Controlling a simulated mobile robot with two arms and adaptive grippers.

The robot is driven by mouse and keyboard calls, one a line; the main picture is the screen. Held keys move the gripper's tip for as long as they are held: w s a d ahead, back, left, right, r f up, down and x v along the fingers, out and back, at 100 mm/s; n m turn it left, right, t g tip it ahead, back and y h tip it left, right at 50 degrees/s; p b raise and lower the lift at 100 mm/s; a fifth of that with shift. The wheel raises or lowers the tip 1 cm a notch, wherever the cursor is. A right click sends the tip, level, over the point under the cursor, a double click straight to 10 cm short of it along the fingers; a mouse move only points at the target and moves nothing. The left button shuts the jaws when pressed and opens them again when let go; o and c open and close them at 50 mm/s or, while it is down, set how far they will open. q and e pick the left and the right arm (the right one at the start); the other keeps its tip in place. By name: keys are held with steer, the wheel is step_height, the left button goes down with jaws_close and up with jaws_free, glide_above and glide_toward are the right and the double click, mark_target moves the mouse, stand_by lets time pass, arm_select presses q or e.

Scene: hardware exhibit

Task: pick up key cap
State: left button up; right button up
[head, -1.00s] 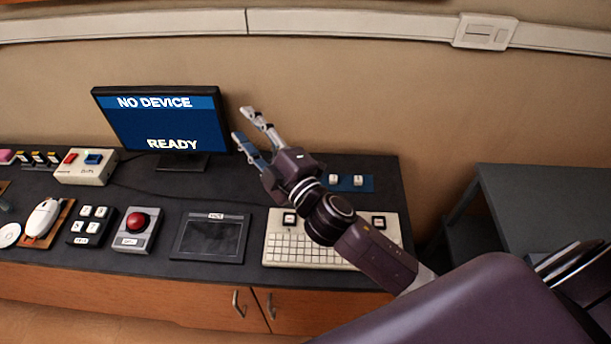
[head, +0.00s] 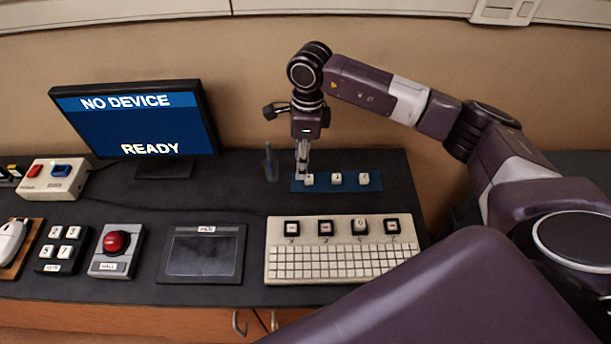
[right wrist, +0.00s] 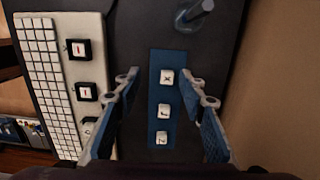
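Three white key caps lie in a row on a blue strip (head: 325,187) behind the keyboard: left (head: 309,180), middle (head: 336,179) and right (head: 364,179). Their dark markings are too small to read surely. My right gripper (head: 302,174) points down over the left end of the strip. In the right wrist view it is open (right wrist: 160,76), with one finger on each side of the strip. The left cap (right wrist: 167,77) shows between the fingertips, and nothing is gripped. Contact with it cannot be told. My left gripper is not in view.
A white keyboard (head: 340,262) with several black-framed square sockets lies in front of the strip. A grey-blue upright peg (head: 270,163) stands left of the gripper. A dark tablet (head: 203,253), red button box (head: 116,245) and monitor (head: 140,125) are further left. The wall is close behind.

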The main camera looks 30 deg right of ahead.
mark_target(309, 177)
steer(key=shift+w+d+r+h, duration=0.1)
steer(key=shift+d+h, duration=0.3)
steer(key=shift+d, duration=0.65)
steer(key=shift+d+f, duration=0.2)
steer(key=shift+d, duration=0.05)
step_height(309, 177, down, 6)
steer(key=p, duration=0.3)
steer(key=shift+a+f, duration=0.15)
steer(key=shift+f, duration=0.4)
steer(key=shift+c, duration=0.5)
steer(key=c, duration=0.7)
